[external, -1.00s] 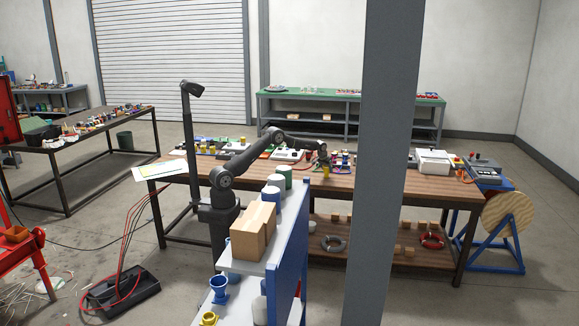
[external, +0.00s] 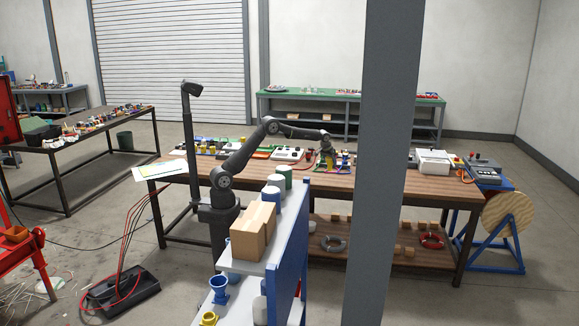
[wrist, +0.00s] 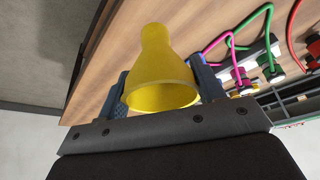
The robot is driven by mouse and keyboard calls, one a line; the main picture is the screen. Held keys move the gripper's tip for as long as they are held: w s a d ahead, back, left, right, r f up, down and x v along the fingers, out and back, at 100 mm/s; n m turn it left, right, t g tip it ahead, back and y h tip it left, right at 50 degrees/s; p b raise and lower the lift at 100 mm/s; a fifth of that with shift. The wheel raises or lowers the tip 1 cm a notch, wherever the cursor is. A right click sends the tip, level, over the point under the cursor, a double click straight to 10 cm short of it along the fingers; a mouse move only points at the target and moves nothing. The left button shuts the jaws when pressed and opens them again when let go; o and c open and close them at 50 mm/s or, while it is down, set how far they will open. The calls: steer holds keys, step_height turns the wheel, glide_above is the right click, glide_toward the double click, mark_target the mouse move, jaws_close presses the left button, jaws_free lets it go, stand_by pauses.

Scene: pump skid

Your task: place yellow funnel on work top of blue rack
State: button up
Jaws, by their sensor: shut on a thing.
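The yellow funnel (wrist: 158,60) fills the middle of the wrist view, its wide mouth near the palm and its narrow end pointing away. My gripper (wrist: 163,88) is shut on it, one dark finger on each side. In the external view my gripper (external: 328,155) is over the far side of the wooden bench, with the funnel (external: 330,165) small at its tip. I cannot tell how far above the bench it is. The blue rack (external: 289,265) stands in the foreground, its shelves bearing goods; the gripper is well away from it.
A cardboard box (external: 252,232) and several canisters stand on the rack's upper shelf. A blue funnel (external: 219,289) and another yellow piece (external: 208,318) are lower down. The wooden bench (external: 340,182) has devices and cables along its back. A grey post (external: 385,180) hides part of it.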

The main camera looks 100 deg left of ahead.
steer(key=shift+d+r, duration=0.25)
steer(key=shift+d, duration=0.1)
steer(key=shift+w+d+f, duration=0.1)
steer(key=shift+w+d, duration=0.05)
steer(key=shift+d, duration=0.05)
steer(key=w+d+f+m+h, duration=0.15)
steer(key=d+f, duration=0.25)
steer(key=d, duration=0.5)
steer(key=w+d+f+m+t, duration=0.1)
steer(key=d+f+m, duration=0.15)
steer(key=d, duration=0.55)
steer(key=w+d+f+m, duration=0.1)
steer(key=d+f, duration=0.3)
steer(key=d, duration=0.5)
steer(key=s+d+f+m, duration=0.2)
steer(key=s+d, duration=0.2)
steer(key=d, duration=0.4)
steer(key=s+d+f+m+h, duration=0.1)
steer(key=s+d+f+m, duration=0.1)
steer(key=s+d, duration=0.3)
steer(key=s+d+f+m+h, duration=0.1)
steer(key=s+d+f, duration=0.3)
steer(key=d, duration=0.6)
steer(key=shift+s+d+m+t, duration=0.4)
steer(key=shift+s+m, duration=0.1)
steer(key=shift+s, duration=0.05)
